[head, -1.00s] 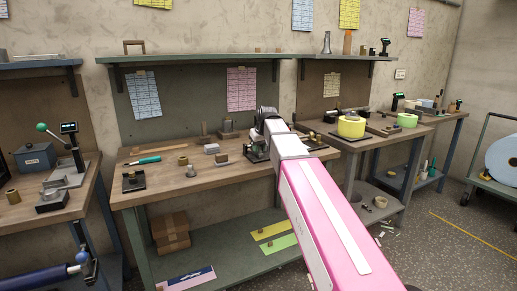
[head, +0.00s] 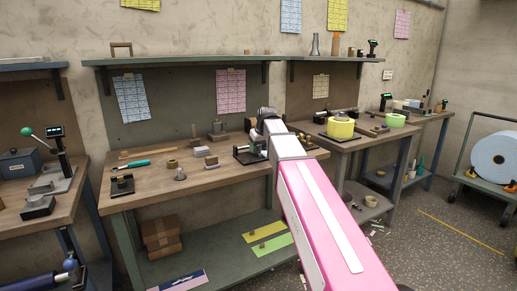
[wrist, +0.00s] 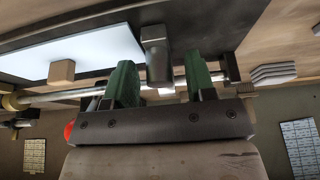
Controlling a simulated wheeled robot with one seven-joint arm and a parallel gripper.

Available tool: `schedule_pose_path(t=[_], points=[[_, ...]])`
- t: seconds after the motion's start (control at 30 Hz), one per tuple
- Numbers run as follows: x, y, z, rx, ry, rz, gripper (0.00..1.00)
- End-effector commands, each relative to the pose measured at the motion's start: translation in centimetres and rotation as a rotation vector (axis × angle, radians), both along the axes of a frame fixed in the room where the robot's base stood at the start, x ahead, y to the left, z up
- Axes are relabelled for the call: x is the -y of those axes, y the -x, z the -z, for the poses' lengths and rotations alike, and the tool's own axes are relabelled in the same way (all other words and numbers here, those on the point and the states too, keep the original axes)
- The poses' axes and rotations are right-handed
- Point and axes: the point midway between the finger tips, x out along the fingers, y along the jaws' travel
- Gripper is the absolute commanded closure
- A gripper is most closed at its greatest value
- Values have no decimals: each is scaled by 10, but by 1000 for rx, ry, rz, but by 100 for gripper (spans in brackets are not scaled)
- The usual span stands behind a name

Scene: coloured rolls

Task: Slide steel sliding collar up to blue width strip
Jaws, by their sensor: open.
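In the wrist view my gripper (wrist: 160,88) is open, its two green fingers apart. A grey metal block (wrist: 155,45), which looks like the steel sliding collar, shows between and beyond the fingers, by a thin steel rod (wrist: 60,94). I cannot tell whether either finger touches it. A pale bluish-white plate (wrist: 105,45) lies to the left with a small wooden block (wrist: 62,71) on it; I cannot tell whether it is the blue width strip. In the head view my gripper is mostly hidden by my arm, over the fixture (head: 246,153) at the middle bench's right end.
The middle bench (head: 150,190) holds a teal-handled tool (head: 136,163), a brass ring (head: 171,164) and small metal parts. Coloured strips (head: 268,232) lie on its lower shelf. Yellow rolls (head: 341,127) stand on the right bench. Floor is free at right.

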Motion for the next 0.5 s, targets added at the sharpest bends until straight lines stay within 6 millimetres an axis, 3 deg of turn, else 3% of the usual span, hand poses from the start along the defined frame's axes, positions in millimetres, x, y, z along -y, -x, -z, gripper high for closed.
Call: schedule_pose_path(t=[0.17, 0.5], points=[[2, 3, -9, 1, 0, 0, 50], [10, 23, -60, 2, 0, 0, 50]])
